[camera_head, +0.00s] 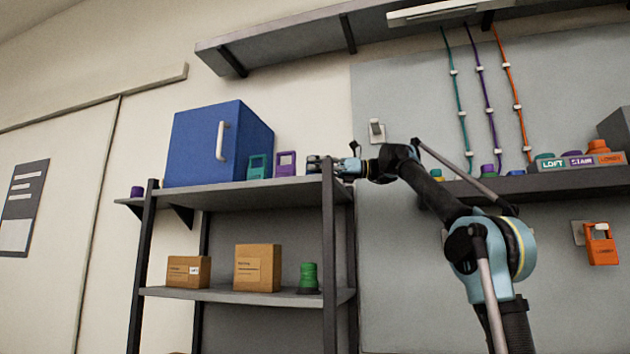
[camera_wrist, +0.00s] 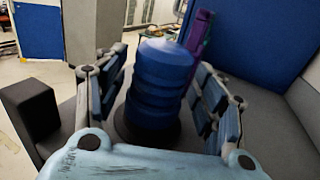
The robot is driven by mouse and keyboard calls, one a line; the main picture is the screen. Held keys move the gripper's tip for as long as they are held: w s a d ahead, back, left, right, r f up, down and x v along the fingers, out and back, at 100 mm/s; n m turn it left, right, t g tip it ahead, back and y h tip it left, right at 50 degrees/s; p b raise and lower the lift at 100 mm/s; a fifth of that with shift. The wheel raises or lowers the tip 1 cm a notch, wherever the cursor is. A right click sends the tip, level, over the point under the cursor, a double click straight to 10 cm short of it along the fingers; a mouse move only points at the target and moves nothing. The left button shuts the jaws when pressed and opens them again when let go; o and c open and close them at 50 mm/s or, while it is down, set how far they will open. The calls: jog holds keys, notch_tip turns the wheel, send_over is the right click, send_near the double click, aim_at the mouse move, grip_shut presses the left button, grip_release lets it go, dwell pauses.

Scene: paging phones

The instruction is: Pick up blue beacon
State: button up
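The blue beacon (camera_wrist: 155,88) is a ribbed blue cylinder with a rounded top and a dark round base. In the wrist view it stands upright between the two fingers of my gripper (camera_wrist: 158,92). The fingers are spread on either side of it, with narrow gaps showing, and do not appear closed on it. In the head view my gripper (camera_head: 316,164) is at the right end of the rack's top shelf (camera_head: 230,193), pointing left. The beacon cannot be made out there, hidden by the gripper.
A blue cabinet (camera_head: 200,145), a teal phone (camera_head: 258,167) and a purple phone (camera_head: 286,164) stand on the same shelf, left of my gripper. A wall shelf (camera_head: 560,184) with labelled items is at right.

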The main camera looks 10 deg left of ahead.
jog(key=c, duration=1)
jog(key=shift+c, duration=0.2)
